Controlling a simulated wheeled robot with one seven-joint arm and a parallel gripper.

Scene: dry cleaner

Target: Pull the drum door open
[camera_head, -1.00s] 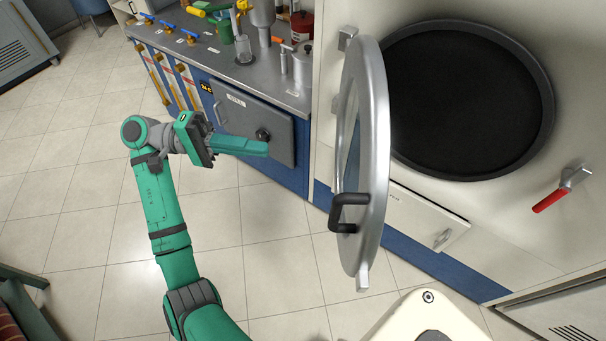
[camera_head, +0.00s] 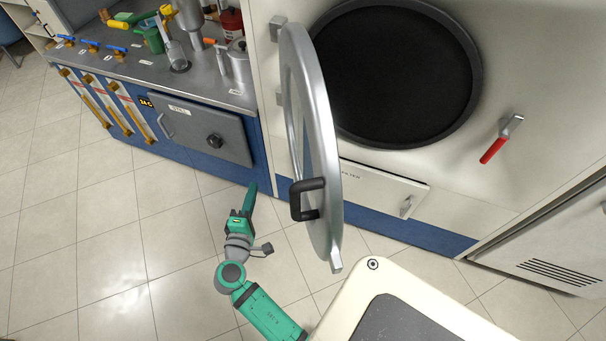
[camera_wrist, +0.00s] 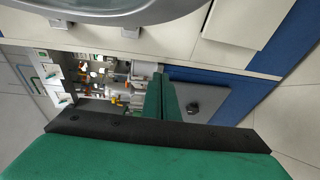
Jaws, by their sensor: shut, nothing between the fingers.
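The drum door (camera_head: 326,150) is a round silver ring with glass, swung out nearly edge-on from the machine front in the head view. Its black handle (camera_head: 305,199) faces left. The dark round drum opening (camera_head: 395,75) shows to the right of the door. My gripper (camera_head: 252,188) is shut and empty, left of and apart from the handle, in front of the blue cabinet. In the wrist view my gripper's green fingers (camera_wrist: 160,97) lie together, and part of the door rim (camera_wrist: 110,14) shows at the top. The handle is not visible there.
A counter (camera_head: 130,62) with bottles, a green can and valves stands at the left, above a grey still door (camera_head: 200,125). A red-handled lever (camera_head: 495,148) sticks out at the right. A small panel (camera_head: 375,188) is under the drum. Tiled floor (camera_head: 110,230) is clear at the left.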

